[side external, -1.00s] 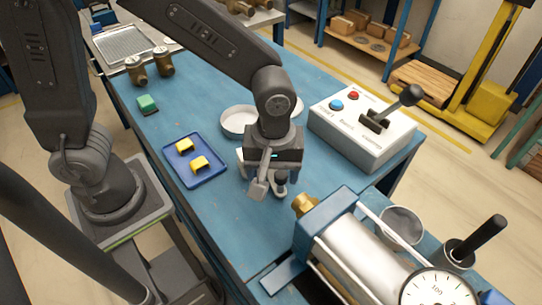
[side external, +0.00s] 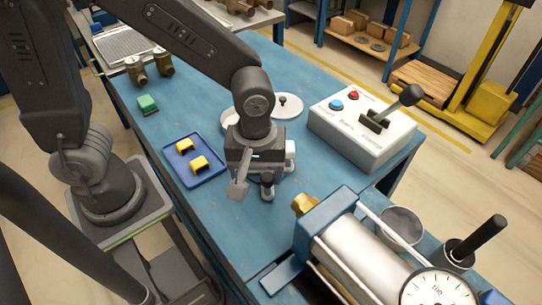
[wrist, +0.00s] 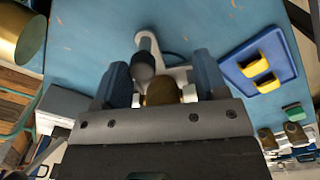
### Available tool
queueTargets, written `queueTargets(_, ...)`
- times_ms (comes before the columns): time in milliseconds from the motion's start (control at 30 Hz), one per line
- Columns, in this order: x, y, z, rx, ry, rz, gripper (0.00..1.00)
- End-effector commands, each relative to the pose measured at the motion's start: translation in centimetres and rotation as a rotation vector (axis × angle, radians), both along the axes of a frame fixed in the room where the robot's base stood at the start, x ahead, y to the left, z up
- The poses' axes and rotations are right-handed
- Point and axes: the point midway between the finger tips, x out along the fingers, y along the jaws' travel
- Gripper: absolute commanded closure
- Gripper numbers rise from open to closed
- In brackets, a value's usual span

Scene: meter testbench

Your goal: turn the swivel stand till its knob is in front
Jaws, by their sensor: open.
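The swivel stand is mostly hidden under my gripper. In the wrist view its pale arm (wrist: 178,73) and its dark knob (wrist: 143,66) show beyond the jaws, with a brass part (wrist: 162,91) between them. In the side view the dark knob (side external: 267,183) sticks out just below my gripper (side external: 256,172), on the near side. A white part (side external: 290,150) shows at the gripper's right. In the wrist view the blue fingers of my gripper (wrist: 161,80) stand apart on both sides of the brass part. Whether they touch it cannot be told.
A blue tray (side external: 211,180) with yellow blocks lies left of my gripper. A white dish (side external: 229,119) and a round lid (side external: 289,106) are behind it. A switch box (side external: 350,145) stands at right. A cylinder with a brass nozzle (side external: 305,205) is close at the lower right.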

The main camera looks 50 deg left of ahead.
Motion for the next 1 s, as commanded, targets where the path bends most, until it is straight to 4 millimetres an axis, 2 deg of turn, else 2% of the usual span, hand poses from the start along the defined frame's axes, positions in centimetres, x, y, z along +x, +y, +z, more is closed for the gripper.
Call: queueTargets(1000,-1.5,2.2,0.0,0.0,0.0,0.0,0.34)
